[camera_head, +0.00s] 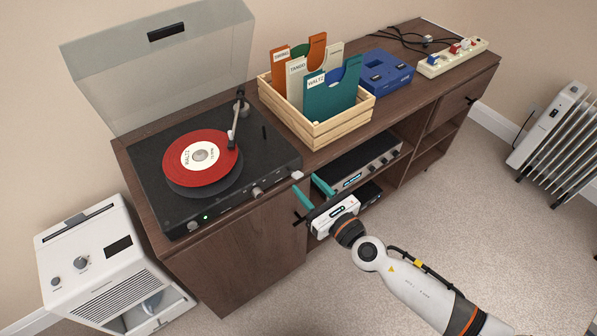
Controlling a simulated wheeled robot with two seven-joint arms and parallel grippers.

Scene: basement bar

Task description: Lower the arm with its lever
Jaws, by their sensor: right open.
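The turntable (215,160) stands on the cabinet with its clear lid raised. A red record (190,160) labelled WALTZ lies on it. The tonearm (236,121) reaches from its pivot at the back right, with its head over the record's right edge. I cannot tell whether the needle touches. A thin dark upright piece (264,131), which looks like the lever, stands right of the tonearm. My right gripper (305,182) has teal fingers, is open and empty, and is in front of the cabinet near the turntable's front right corner. My left gripper is not in view.
A wooden crate (316,131) of record sleeves stands right of the turntable. Beyond it are a blue box (383,72) and a power strip (453,58). An amplifier (358,168) sits on the shelf behind my right gripper. A white appliance (105,262) stands left of the cabinet.

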